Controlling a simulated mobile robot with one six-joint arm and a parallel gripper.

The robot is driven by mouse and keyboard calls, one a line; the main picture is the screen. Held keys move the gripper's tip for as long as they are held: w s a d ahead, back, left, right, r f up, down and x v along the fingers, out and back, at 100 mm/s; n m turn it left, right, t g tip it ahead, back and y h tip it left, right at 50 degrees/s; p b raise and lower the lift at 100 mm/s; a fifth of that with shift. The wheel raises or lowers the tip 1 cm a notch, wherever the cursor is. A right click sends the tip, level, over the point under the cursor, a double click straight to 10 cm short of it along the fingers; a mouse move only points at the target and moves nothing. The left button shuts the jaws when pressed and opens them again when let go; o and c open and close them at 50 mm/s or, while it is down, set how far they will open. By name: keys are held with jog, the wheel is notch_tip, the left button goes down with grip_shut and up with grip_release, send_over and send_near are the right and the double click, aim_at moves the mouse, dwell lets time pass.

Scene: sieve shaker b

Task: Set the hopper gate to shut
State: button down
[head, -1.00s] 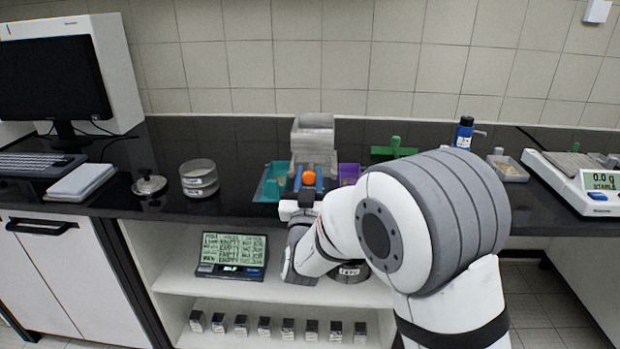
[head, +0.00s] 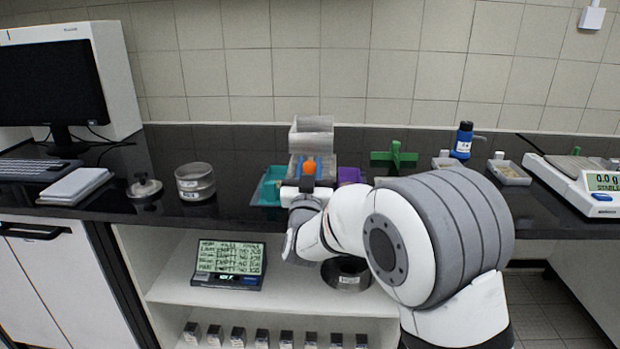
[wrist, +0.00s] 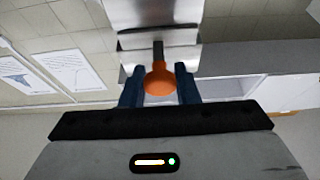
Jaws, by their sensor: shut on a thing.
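The metal hopper (head: 312,138) stands on the black counter near the wall; in the wrist view its metal body (wrist: 150,15) fills the top. An orange knob (head: 309,167) on a dark stem sits at its front, and it also shows in the wrist view (wrist: 160,80). I take this to be the gate's handle. My gripper (head: 308,175) has its blue fingers on either side of the knob, shut on it; the fingers also show in the wrist view (wrist: 160,88). The gate plate itself is mostly hidden, so its position cannot be told.
A teal tray (head: 268,187) and a purple tray (head: 351,174) flank the hopper. A green cross-shaped piece (head: 395,156), a blue bottle (head: 463,140) and a balance (head: 590,185) are to the right. A round sieve (head: 195,182) and a lid (head: 145,187) stand left.

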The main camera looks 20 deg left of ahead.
jog(key=c, duration=1.5)
grip_release()
jog(key=shift+w+r, duration=0.1)
jog(key=shift+r, duration=0.05)
jog(key=shift+o, duration=0.7)
jog(key=shift+w, duration=0.15)
jog(key=shift+o, duration=1)
jog(key=v, duration=0.8)
jog(key=shift+b, duration=0.4)
